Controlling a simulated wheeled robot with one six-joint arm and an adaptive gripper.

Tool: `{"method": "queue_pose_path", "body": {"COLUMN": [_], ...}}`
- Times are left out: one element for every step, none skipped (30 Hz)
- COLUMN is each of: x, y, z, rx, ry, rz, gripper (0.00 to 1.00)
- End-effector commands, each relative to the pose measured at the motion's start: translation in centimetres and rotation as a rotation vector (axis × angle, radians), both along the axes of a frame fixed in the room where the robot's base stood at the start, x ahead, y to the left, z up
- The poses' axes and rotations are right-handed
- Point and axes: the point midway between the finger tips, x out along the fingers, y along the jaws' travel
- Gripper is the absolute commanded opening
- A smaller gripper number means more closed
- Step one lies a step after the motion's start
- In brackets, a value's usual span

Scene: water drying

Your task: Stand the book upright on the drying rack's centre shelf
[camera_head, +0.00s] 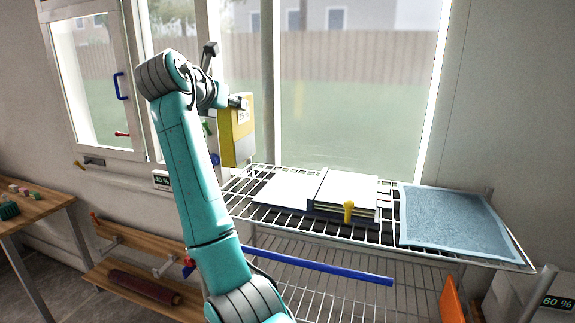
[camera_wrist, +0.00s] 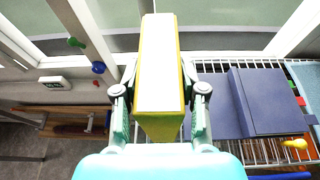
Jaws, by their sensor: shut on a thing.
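My gripper (camera_head: 236,102) is shut on a yellow book (camera_head: 238,135) with a pale label and holds it upright in the air, beyond the rack's left end and in front of the window. In the wrist view my gripper (camera_wrist: 160,95) has one finger on each side of the yellow book (camera_wrist: 158,62), whose white edge faces the camera. The white wire drying rack (camera_head: 262,228) stands below and to the right. The book seems clear of the rack's top. The book's far side is hidden.
A dark-covered open book (camera_head: 345,190) with white pages lies mid-rack, also seen in the wrist view (camera_wrist: 268,100). A blue cloth (camera_head: 452,222) covers the rack's right end. A yellow knob (camera_head: 348,211) and a blue bar (camera_head: 320,265) are at its front. Wooden shelves (camera_head: 130,240) stand left.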

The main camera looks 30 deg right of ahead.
Motion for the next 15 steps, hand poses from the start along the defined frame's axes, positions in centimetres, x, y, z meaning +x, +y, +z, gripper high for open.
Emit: {"method": "queue_pose_path", "body": {"x": [0.0, 0.0, 0.0, 0.0, 0.0, 0.0, 0.0, 0.0, 0.0, 0.0, 0.0, 0.0, 0.0, 0.0, 0.0], "y": [0.0, 0.0, 0.0, 0.0, 0.0, 0.0, 0.0, 0.0, 0.0, 0.0, 0.0, 0.0, 0.0, 0.0, 0.0], "z": [-0.5, -0.9, -1.6, -2.1, -2.7, -3.4, -4.0, -4.4, -4.9, -5.3, -5.5, -5.8, -5.9, -6.1, -6.3], "rx": [-0.001, -0.001, -0.001, 0.000, 0.000, -0.001, -0.001, -0.001, -0.001, -0.001, -0.001, -0.001, 0.000, 0.000, 0.000], "ry": [0.001, 0.001, 0.001, 0.002, 0.002, 0.002, 0.002, 0.002, 0.001, 0.001, 0.001, -0.001, -0.001, -0.001, -0.001], "rz": [0.000, 0.000, 0.000, -0.001, -0.001, 0.000, 0.000, 0.000, 0.000, 0.000, 0.000, 0.000, 0.000, 0.000, 0.000], "gripper": [0.00, 0.00, 0.00, 0.00, 0.00, 0.00, 0.00, 0.00, 0.00, 0.00, 0.00, 0.00, 0.00, 0.00, 0.00]}}
